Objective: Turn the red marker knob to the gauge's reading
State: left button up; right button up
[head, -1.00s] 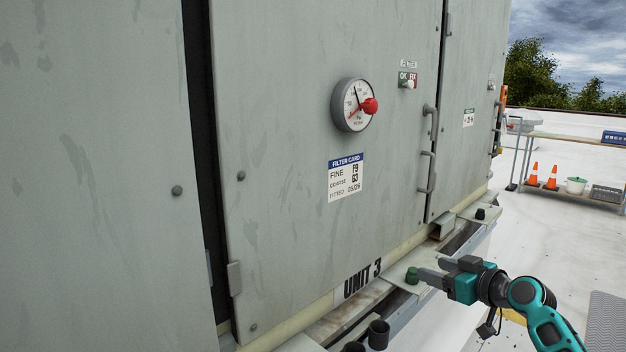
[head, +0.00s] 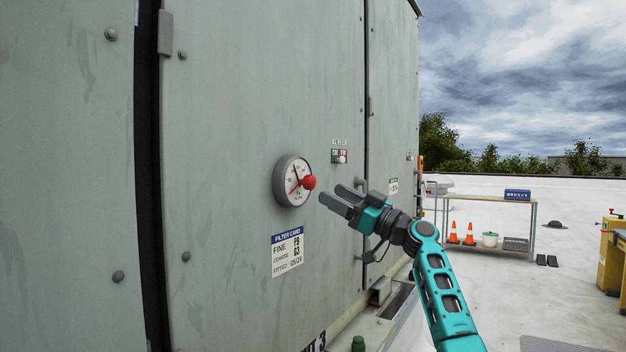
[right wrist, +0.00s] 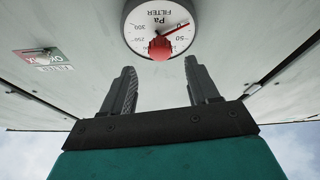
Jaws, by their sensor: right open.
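The round white gauge (head: 287,190) with a grey rim is on the cabinet door. The red marker knob (head: 308,182) stands out from its middle. In the head view a dark needle points up and a red pointer points lower left. In the right wrist view the gauge (right wrist: 184,18) appears upside down at the top, with the red knob (right wrist: 160,48) and its red pointer near the 0. I cannot make out the needle's exact reading. My right gripper (head: 330,198) is open and empty, just right of the knob and apart from it. My left gripper is not in view.
A filter card (head: 287,252) is below the gauge. A small red and green filter sign (head: 339,156) is to its upper right. Door handles are behind my right gripper. Farther off are a table (head: 486,197), orange cones (head: 469,234) and open white roof.

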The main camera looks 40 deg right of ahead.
aim_at(313, 184)
jog(key=p+x, duration=0.1)
jog(key=x, duration=0.4)
jog(key=shift+r, duration=0.1)
jog(key=shift+w+a+r+p, duration=0.2)
jog(key=shift+w+p, duration=0.15)
jog(key=shift+w, duration=0.35)
jog(key=c, duration=1)
